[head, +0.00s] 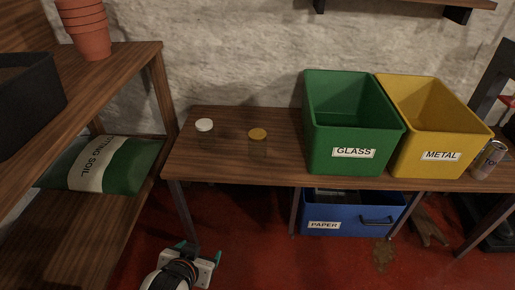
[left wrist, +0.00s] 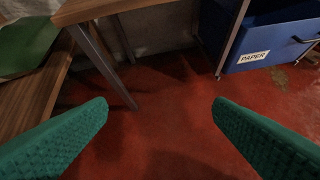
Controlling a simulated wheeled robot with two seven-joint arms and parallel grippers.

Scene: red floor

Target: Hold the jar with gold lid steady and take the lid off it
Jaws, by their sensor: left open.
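The jar with the gold lid (head: 258,134) stands on the wooden table, left of the green bin. The lid shows on top; the body below it looks clear and is hard to make out. My left gripper (head: 199,251) is low in front of the table, below the tabletop and to the left of the jar. In the left wrist view its two green fingers (left wrist: 160,104) are wide apart with only red floor between them. The jar is not in the left wrist view. My right gripper is in neither view.
A white-lidded jar (head: 204,125) stands left of the gold-lidded one. A green GLASS bin (head: 354,153), a yellow METAL bin (head: 440,156) and a can (head: 489,160) stand to the right on the table (head: 225,168). A blue PAPER box (head: 350,227) sits underneath. Shelves with a soil bag (head: 125,165) are left.

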